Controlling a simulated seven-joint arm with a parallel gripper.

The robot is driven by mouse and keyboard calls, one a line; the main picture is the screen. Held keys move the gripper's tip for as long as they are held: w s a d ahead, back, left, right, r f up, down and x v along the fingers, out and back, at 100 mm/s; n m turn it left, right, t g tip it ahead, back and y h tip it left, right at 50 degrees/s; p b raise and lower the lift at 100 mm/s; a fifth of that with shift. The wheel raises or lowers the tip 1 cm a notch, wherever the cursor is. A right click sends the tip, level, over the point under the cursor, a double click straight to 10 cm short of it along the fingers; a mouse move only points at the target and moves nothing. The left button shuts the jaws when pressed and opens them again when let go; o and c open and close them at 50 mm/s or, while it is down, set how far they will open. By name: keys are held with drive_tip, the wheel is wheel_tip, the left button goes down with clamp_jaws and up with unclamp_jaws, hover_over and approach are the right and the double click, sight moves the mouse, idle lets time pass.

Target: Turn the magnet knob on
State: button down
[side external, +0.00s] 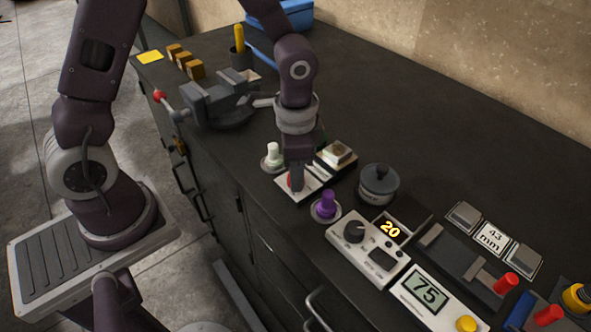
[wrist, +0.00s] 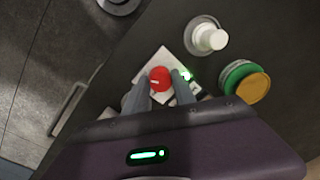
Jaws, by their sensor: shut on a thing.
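The red round knob (wrist: 160,78), with a short white line on its top, sits on a small white plate (wrist: 144,74). In the side view a sliver of the red knob (side external: 291,182) shows, and the white plate (side external: 290,194) lies on the dark bench top. My gripper (wrist: 160,88) points down and is shut on the red knob, one finger on each side of it. In the side view my gripper (side external: 296,186) hides most of the knob.
A white-topped piece (side external: 272,156) and a purple-topped piece (side external: 325,206) stand close on either side. A dark lidded pot (side external: 379,185), a control box (side external: 354,232) reading 20 and a scale (side external: 428,290) reading 75 lie to the right. A grey vise (side external: 217,103) stands behind.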

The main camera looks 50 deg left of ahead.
drive_tip(key=c, duration=1)
unclamp_jaws()
drive_tip(key=shift+c, duration=0.2)
wheel_tip(320, 180, up, 7)
drive_tip(key=shift+s+d+r, duration=0.1)
drive_tip(key=shift+d, duration=0.05)
drive_tip(key=s+a+r+n+t, duration=0.2)
drive_tip(key=s+r+n, duration=0.1)
drive_tip(key=s+r, duration=0.3)
drive_tip(key=s+a+r+n+t, duration=0.2)
drive_tip(key=s+r, duration=0.4)
drive_tip(key=s, duration=0.4)
drive_tip(key=shift+r+n+t, duration=0.35)
drive_tip(key=shift+n+t, duration=0.25)
drive_tip(key=shift+n, duration=0.3)
